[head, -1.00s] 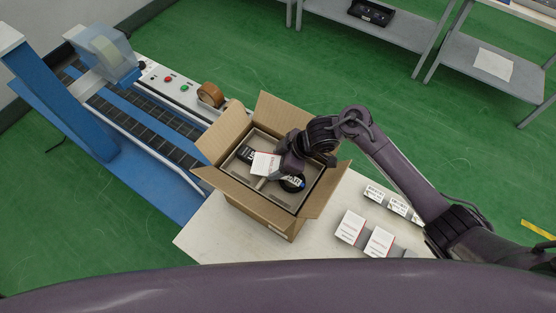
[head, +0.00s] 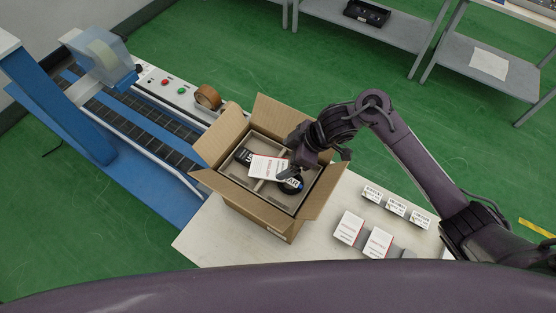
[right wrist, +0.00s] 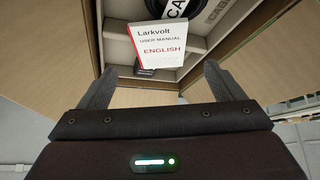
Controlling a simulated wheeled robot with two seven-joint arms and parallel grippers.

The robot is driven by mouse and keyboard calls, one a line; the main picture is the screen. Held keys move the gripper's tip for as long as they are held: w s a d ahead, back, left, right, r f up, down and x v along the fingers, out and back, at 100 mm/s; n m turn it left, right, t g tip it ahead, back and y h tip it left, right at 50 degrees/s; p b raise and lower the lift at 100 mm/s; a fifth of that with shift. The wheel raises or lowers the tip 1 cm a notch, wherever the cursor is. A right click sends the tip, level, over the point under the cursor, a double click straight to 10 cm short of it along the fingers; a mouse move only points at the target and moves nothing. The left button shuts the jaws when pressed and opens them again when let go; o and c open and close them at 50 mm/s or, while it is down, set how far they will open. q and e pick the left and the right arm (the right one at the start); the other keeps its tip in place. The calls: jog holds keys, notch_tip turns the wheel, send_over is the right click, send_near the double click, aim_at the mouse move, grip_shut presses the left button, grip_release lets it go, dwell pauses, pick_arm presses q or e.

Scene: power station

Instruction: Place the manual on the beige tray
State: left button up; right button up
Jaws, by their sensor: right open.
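The manual (head: 267,168), white with a red edge, lies in the open carton across the beige tray (head: 269,194) and partly over the black items in it. In the right wrist view the manual (right wrist: 157,42) shows its cover, "Larkvolt USER MANUAL ENGLISH". The beige tray (right wrist: 203,38) shows around it. My right gripper (head: 294,166) is just above the tray, right of the manual. In the right wrist view its fingers (right wrist: 159,78) are apart with nothing between them, and the manual is beyond them. My left gripper is not in view.
The cardboard box (head: 262,218) stands with its flaps spread on the white table (head: 215,236). Several small white boxes (head: 378,243) are at the table's right. A blue conveyor (head: 140,130) with a tape roll (head: 208,97) is at the left. Shelves (head: 480,70) stand at the back.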

jog(key=v, duration=0.6)
dwell(0.5)
